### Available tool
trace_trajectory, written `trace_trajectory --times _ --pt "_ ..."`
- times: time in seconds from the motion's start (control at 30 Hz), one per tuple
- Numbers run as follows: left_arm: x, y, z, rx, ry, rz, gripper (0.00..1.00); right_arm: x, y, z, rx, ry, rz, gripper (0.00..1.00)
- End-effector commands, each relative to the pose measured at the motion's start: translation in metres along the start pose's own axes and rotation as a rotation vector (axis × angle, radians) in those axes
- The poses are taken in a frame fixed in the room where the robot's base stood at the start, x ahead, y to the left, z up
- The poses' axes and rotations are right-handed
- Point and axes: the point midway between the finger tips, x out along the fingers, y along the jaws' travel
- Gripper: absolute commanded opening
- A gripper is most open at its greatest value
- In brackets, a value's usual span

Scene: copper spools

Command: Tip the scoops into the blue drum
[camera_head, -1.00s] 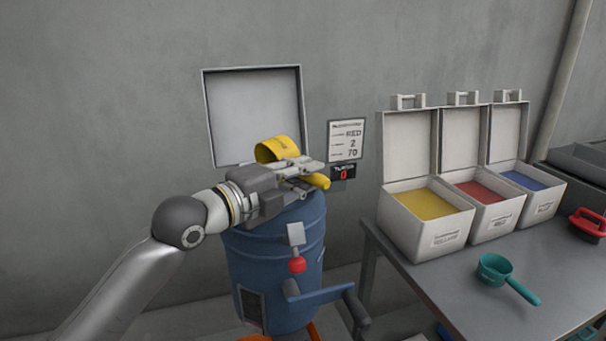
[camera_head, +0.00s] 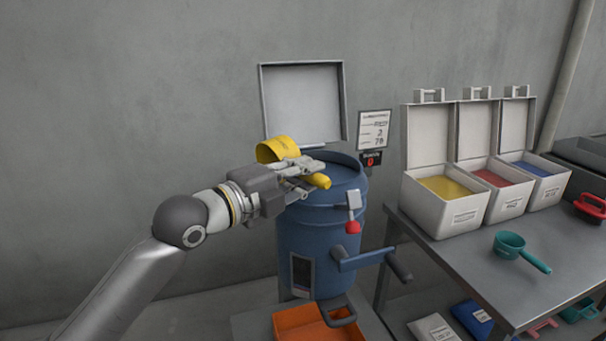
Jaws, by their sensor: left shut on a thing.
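The blue drum (camera_head: 318,235) stands left of the table, with its grey square lid (camera_head: 303,103) raised behind it. My left gripper (camera_head: 308,178) is shut on the yellow scoop's handle. The yellow scoop (camera_head: 277,150) is tilted on its side, its cup above and behind the gripper, over the drum's left rim side. What is in the cup cannot be seen. A teal scoop (camera_head: 510,244) lies on the table. My right gripper is not in view.
White bins hold yellow (camera_head: 446,188), red (camera_head: 491,178) and blue (camera_head: 537,168) powder, lids up, on the grey table (camera_head: 465,250). A red-handled tool (camera_head: 590,206) sits at right. An orange tray (camera_head: 318,324) is below the drum. A card (camera_head: 374,130) and a small red display (camera_head: 370,161) hang on the wall.

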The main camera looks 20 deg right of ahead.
Motion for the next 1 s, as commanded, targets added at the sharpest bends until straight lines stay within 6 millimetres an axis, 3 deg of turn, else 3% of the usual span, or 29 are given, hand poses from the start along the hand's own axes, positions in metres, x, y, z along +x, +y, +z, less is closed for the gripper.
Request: trace_trajectory --times 0.37,0.57,0.67,1.0 --pt "-0.026 0.017 0.003 -0.001 -0.076 -0.001 0.0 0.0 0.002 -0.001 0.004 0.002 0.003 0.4" --pt "-0.051 0.034 0.007 -0.005 -0.15 0.0 0.0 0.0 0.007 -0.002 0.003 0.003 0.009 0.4" --pt "-0.072 0.049 0.01 -0.008 -0.211 0.002 0.0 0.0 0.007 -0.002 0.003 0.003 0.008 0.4" --pt "-0.17 0.116 0.022 -0.02 -0.505 0.006 0.0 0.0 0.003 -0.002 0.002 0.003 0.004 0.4"
